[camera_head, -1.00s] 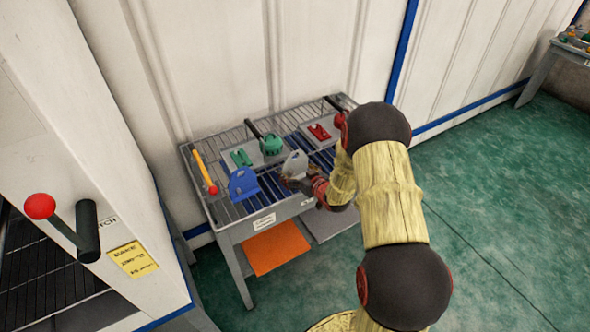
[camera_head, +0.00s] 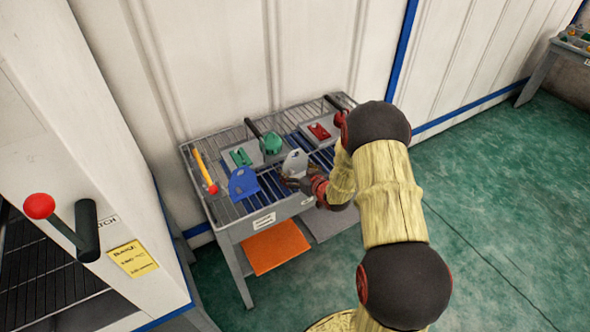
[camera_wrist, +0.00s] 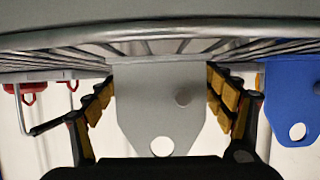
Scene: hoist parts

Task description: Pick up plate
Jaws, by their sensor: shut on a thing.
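A grey plate (camera_head: 295,162) with a rounded end stands at the front of the wire-topped table (camera_head: 229,226). My gripper (camera_head: 294,180) is at its near side, at the table's front edge. In the wrist view the grey plate (camera_wrist: 158,100) shows a round hole near one end and a small round knob or hole to one side. My gripper (camera_wrist: 160,85) is shut on it, with a padded finger along each side edge. I cannot tell whether the plate touches the rack. A blue plate (camera_head: 243,183) with a hole stands to its left, also in the wrist view (camera_wrist: 292,98).
Green parts (camera_head: 271,143), a red part (camera_head: 319,131) and a yellow-orange bar with a red end (camera_head: 204,171) lie behind and beside. An orange sheet (camera_head: 275,247) is on the lower shelf. A white cabinet with a red-knobbed lever (camera_head: 40,206) stands left. Green floor is free at right.

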